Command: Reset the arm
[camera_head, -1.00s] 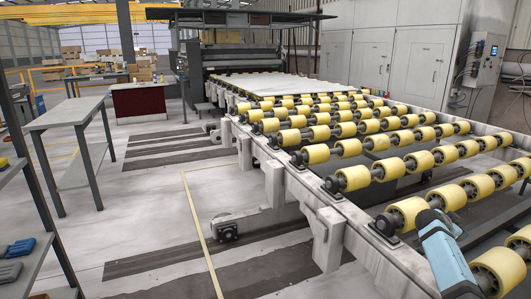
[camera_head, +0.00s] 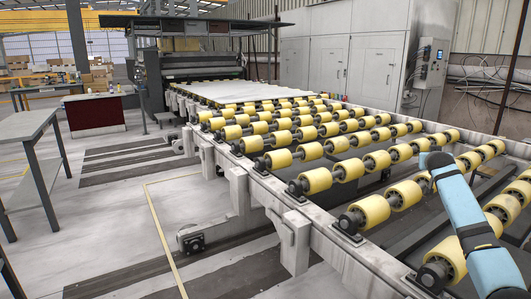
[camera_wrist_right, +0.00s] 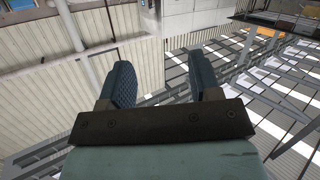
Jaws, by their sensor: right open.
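My right gripper (camera_wrist_right: 163,80) is open in the right wrist view. Its two dark ridged fingers are apart, with nothing between them. In the head view my blue right arm (camera_head: 470,220) comes in from the lower right corner and rises over the roller conveyor (camera_head: 320,180). The right gripper itself cannot be made out in the head view. My left arm and left gripper are not in view.
The conveyor's yellow rollers run from the near right to a large machine (camera_head: 190,75) at the back. A pale flat slab (camera_head: 245,90) lies at its far end. A grey table (camera_head: 28,130) stands at left.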

